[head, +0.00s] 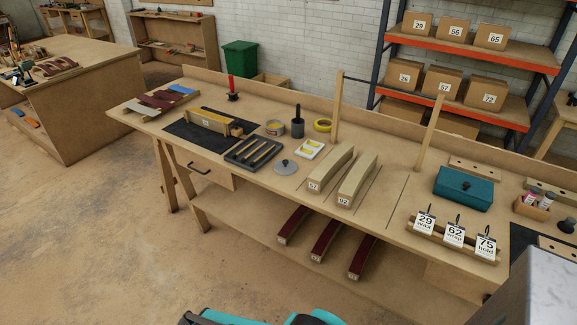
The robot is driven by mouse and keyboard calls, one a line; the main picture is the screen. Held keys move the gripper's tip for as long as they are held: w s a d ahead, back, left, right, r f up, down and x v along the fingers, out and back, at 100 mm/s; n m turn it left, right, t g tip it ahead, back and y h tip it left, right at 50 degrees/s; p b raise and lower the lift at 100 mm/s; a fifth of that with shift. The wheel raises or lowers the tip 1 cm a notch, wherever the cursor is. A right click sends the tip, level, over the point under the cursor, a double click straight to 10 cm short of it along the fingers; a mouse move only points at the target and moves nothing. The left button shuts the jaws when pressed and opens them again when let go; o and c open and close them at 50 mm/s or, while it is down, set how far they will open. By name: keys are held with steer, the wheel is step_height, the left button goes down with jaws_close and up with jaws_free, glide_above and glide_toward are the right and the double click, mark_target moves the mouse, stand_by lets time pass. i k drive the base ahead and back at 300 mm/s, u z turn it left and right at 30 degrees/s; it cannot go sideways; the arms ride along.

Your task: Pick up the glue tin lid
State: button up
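The glue tin lid appears to be the round grey disc with a small dark knob (289,170), lying flat on the workbench (385,205) in the head view. It sits right of the dark slotted tray and below the white card with yellow pieces. A short round tin (275,129) with a pale label stands behind it; its top is too small to read clearly. Teal and black parts at the bottom edge look like my own body. My gripper is not seen, so its place relative to the lid is hidden.
The dark tray with wooden strips (246,157) is close left of the lid. A black pot (297,129), white card (309,150) and yellow tape roll (323,125) stand behind. Curved blocks (331,168) are at the right. Bare bench lies in front of the lid.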

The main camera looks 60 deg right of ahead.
mark_target(285, 167)
steer(key=u, duration=0.05)
steer(key=i, duration=1)
steer(key=z, duration=0.05)
